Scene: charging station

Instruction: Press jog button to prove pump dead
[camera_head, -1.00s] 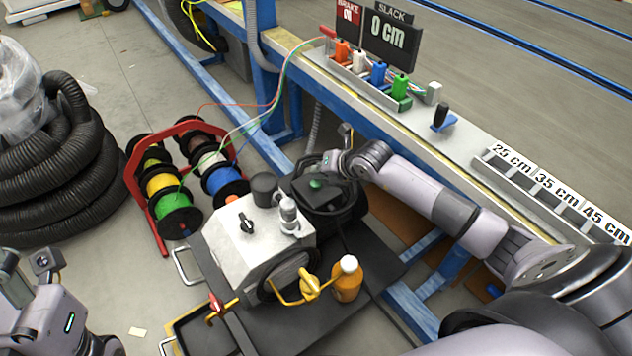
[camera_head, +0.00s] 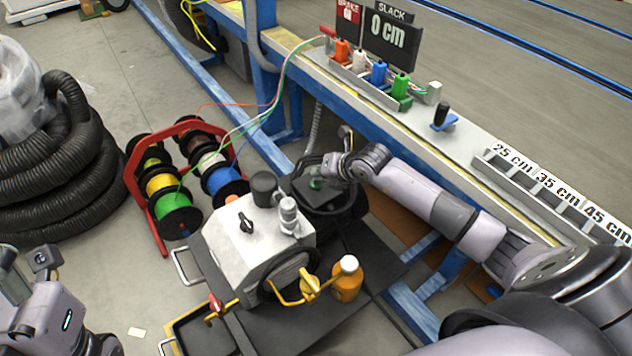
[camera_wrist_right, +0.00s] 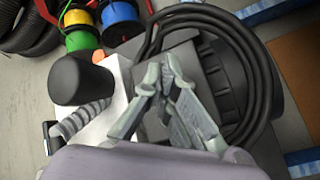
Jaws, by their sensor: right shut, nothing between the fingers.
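The pump unit is a pale grey metal box (camera_head: 225,232) on a dark base, with a black knob on its front. Behind it is a dark control box (camera_head: 322,200) with a green button (camera_head: 316,184) on top, partly covered by my right gripper. My right gripper (camera_head: 322,172) is shut and empty, its tips at the button; I cannot tell whether they touch it. In the right wrist view the shut fingers (camera_wrist_right: 168,80) point at the dark box and hide the button. My left arm is at the lower left edge; its finger state is unclear.
A coiled black cable (camera_wrist_right: 265,75) surrounds the control box. An orange bottle (camera_head: 346,280) and yellow valve handle (camera_head: 310,287) stand at the pump's front. A red reel rack (camera_head: 160,235) is left. The blue-framed rail (camera_head: 370,100) runs behind, with a display reading 0 cm.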

